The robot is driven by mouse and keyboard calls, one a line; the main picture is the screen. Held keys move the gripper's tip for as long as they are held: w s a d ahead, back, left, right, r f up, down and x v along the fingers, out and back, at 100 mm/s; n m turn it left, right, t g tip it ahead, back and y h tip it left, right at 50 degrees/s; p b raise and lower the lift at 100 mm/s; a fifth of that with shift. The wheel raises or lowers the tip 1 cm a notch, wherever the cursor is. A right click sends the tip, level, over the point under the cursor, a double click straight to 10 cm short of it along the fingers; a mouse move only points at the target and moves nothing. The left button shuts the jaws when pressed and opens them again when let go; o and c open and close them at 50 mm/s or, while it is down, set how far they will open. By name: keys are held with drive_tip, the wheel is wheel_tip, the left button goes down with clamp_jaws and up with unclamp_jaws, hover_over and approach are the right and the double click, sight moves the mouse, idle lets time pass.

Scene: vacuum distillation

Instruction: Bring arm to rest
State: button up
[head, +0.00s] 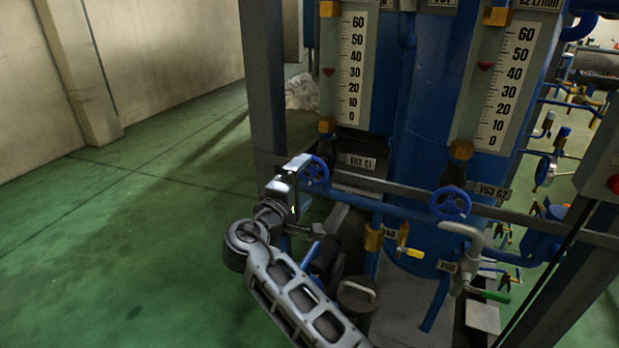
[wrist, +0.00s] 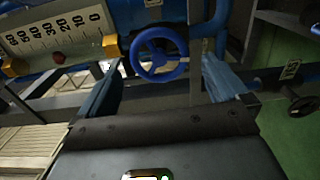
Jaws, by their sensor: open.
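My arm (head: 310,305) reaches up from the bottom of the head view.
A second blue handwheel (head: 451,215) is to the right on the pipe. A yellow-handled valve (head: 410,253) and green-handled valve (head: 493,295) stick out lower. Two level scales (head: 352,68) stand above. Green floor (head: 130,235) to the left is clear.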

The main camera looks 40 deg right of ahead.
drive_tip(key=shift+s+a, duration=0.15)
drive_tip(key=shift+a, duration=0.2)
idle(0.3)
drive_tip(key=s+a+f+n+t+y, duration=0.2)
drive_tip(key=s+a+f+y, duration=0.3)
drive_tip(key=s+f, duration=0.3)
drive_tip(key=s+a+f+n+t+y, duration=0.1)
drive_tip(key=s+a+f+t+y, duration=0.25)
drive_tip(key=s+f, duration=0.5)
drive_tip(key=s+a+f+m+y, duration=0.1)
drive_tip(key=s+a+f+y, duration=0.2)
drive_tip(key=s+a+y, duration=0.5)
drive_tip(key=s+a+r+m+t, duration=0.2)
drive_tip(key=s+r+m, duration=0.4)
drive_tip(key=s+r, duration=1)
drive_tip(key=s+t, duration=0.1)
drive_tip(key=s, duration=0.2)
drive_tip(key=shift+s+a+r, duration=0.2)
drive_tip(key=shift+s+r, duration=0.05)
